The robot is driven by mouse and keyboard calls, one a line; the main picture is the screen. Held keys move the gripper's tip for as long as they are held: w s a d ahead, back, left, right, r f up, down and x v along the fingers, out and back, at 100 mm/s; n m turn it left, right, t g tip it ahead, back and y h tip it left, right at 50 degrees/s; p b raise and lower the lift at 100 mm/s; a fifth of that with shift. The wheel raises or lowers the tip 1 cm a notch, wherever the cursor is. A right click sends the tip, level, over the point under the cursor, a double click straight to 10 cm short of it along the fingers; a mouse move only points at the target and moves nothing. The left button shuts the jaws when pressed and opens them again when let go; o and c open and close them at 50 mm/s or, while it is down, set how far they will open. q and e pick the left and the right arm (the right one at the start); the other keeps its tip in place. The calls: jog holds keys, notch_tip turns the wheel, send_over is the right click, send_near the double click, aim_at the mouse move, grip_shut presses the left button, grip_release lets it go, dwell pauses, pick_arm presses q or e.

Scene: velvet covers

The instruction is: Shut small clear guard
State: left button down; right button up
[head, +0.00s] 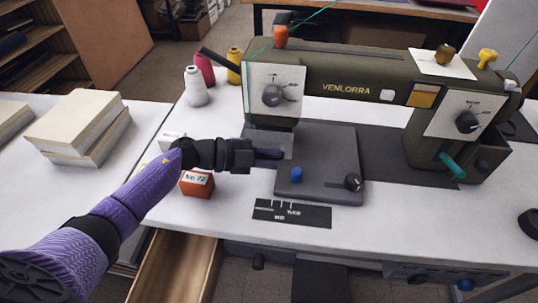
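The needle area behind the guard is hard to make out. My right gripper is out of view.
An orange box (197,185) marked No 72 stands just below my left wrist. Thread cones (196,88) stand behind it to the left. An open drawer (172,268) juts out below the table.

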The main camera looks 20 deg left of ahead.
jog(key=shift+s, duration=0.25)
pick_arm(q)
jog(key=shift+f, duration=0.25)
jog(key=m+b, duration=0.1)
jog(key=f+t+b, duration=0.1)
jog(key=shift+w+f+m+b, duration=0.15)
jog(key=shift+w+m+b, duration=0.1)
jog(key=shift+m+b, duration=0.15)
jog(key=shift+w+a, duration=0.1)
jog(key=shift+r, duration=0.25)
jog(key=c, duration=0.7)
grip_release()
jog(key=shift+r, duration=0.1)
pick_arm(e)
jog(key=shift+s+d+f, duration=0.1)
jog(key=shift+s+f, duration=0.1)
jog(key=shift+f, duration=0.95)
